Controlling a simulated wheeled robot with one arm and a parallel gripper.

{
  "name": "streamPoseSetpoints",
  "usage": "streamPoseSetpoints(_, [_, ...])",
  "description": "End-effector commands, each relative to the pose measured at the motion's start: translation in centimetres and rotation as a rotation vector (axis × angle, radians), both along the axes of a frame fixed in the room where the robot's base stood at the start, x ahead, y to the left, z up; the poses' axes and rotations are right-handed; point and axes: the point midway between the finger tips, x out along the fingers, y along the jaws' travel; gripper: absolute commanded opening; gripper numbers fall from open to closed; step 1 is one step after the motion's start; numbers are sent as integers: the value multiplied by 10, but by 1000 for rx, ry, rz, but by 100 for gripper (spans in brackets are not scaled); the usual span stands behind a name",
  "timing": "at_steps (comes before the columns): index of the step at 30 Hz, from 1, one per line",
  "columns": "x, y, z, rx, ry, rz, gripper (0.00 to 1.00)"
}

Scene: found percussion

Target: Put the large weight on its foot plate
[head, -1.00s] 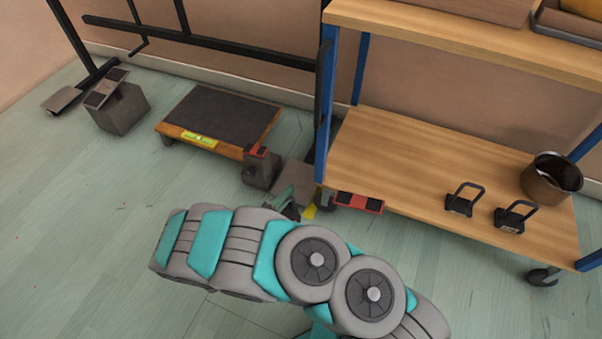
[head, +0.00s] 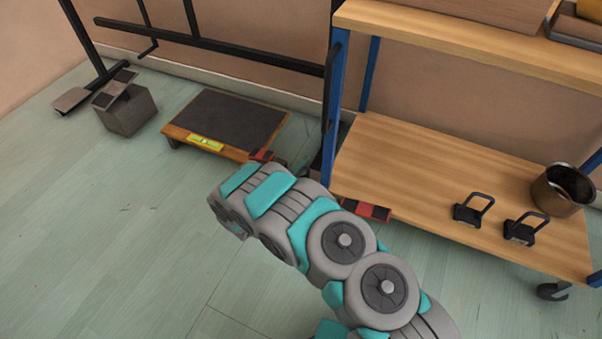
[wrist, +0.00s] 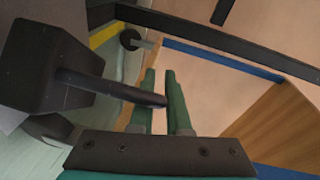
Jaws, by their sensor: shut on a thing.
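In the wrist view my gripper (wrist: 160,76) is shut on the bar handle of a dark, blocky weight (wrist: 38,66). The weight hangs to the left of the fingers, tilted in this view. In the head view my own arm hides the gripper and the weight. A flat grey foot plate (head: 72,100) of the black frame lies on the floor at far left, bare on top. The other foot of the frame, near the trolley, is mostly hidden behind my arm. I cannot tell whether the held weight touches anything.
A low dark-topped platform (head: 225,118) is on the floor. The blue-legged trolley (head: 400,165) holds two small handled weights (head: 468,212) (head: 520,232) and a metal pot (head: 563,188). The front left floor is clear.

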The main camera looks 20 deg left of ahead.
Motion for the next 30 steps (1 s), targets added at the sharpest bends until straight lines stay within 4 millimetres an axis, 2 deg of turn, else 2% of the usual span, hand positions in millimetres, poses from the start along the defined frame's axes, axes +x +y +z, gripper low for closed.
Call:
streamPoseSetpoints(9, [13,2,2,4,-6,-1,0])
streamPoseSetpoints(21, [12,2,-32,2,-5,-1,0])
streamPoseSetpoints(30, [13,3,-33,3,-7,1,0])
